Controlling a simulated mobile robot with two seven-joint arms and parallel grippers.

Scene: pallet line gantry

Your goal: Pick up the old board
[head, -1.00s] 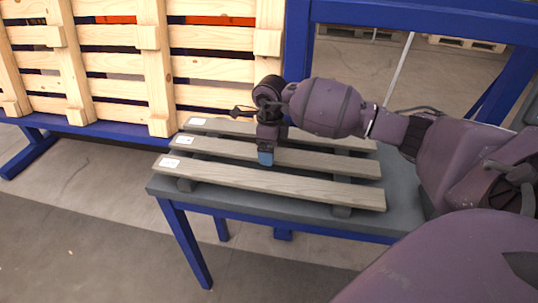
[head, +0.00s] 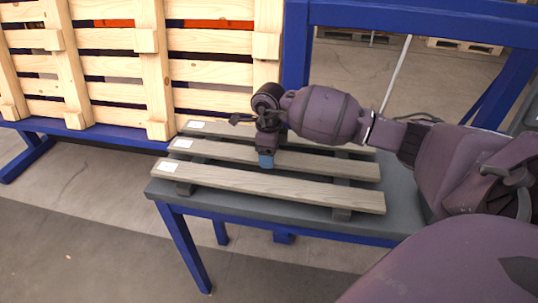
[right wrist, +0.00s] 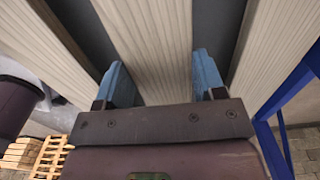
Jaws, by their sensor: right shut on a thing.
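Three weathered grey boards lie side by side on spacers: a front board (head: 300,191), a middle board (head: 335,168) and a back board (head: 230,129). Each has a white label at its left end. My right gripper (head: 266,160) points down at the middle board, its blue fingers around it. In the right wrist view, the fingers (right wrist: 160,68) sit on either side of the middle board (right wrist: 150,40), shut on it. The board appears still level with the others. I cannot tell which board the task calls old. My left gripper is not in view.
The boards rest on a grey-topped table (head: 172,193) with blue legs. My right arm covers the table's right side. The floor in front is clear.

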